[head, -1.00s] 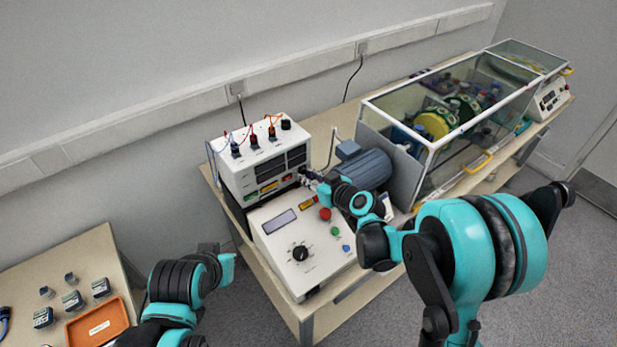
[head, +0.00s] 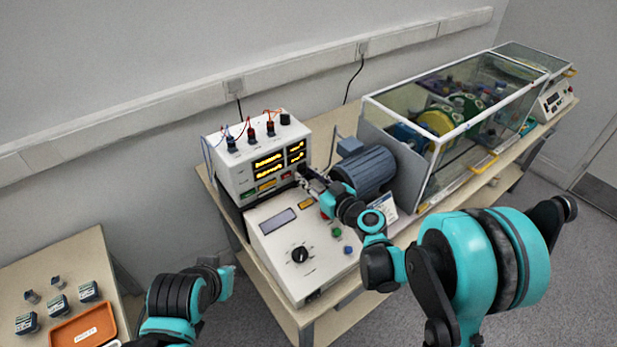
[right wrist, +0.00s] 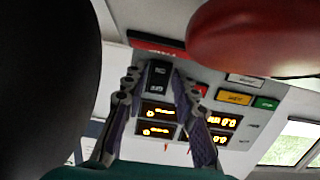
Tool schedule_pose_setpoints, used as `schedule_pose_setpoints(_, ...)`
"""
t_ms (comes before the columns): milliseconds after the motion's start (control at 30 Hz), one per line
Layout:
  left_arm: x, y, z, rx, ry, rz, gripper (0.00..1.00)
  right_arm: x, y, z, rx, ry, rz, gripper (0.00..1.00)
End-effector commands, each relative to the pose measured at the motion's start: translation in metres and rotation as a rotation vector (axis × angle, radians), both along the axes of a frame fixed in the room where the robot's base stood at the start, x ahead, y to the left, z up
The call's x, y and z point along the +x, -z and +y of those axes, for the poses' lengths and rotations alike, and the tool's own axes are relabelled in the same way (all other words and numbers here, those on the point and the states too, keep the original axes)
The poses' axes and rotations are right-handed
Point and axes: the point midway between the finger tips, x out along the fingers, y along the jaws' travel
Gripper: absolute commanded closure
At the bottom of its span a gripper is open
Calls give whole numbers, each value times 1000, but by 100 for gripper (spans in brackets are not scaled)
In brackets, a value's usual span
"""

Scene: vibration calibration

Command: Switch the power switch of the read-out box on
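The read-out box (head: 237,176) is white and stands at the back of the near bench, with its four-part display (head: 280,158) lit in yellow digits. In the right wrist view, the box's black rocker power switch (right wrist: 158,76) sits near a red label strip. My right gripper (head: 302,178) is at the lower right of the box front; in the right wrist view its fingers (right wrist: 156,82) stand apart, one on each side of the switch. Whether a fingertip touches the switch I cannot tell. In the head view the gripper hides the switch.
A sloped control panel (head: 274,245) with a black knob lies in front of the box. A large red button (right wrist: 262,38) is close to the wrist camera. A blue-grey motor (head: 368,168) and a glazed guard (head: 440,150) stand to the right. An orange tray (head: 62,332) is lower left.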

Motion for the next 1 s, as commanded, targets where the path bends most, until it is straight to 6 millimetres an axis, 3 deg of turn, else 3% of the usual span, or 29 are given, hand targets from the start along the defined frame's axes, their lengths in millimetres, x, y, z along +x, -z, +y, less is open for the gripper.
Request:
schedule_pose_setpoints(267,0,0,0,0,0,0,100,-5,-1,-4,0,1,0,72)
schedule_pose_setpoints(700,0,0,0,0,0,0,100,-74,-12,-55,1,3,1,72)
schedule_pose_setpoints(1000,0,0,0,0,0,0,100,-96,-16,-70,0,1,0,72)
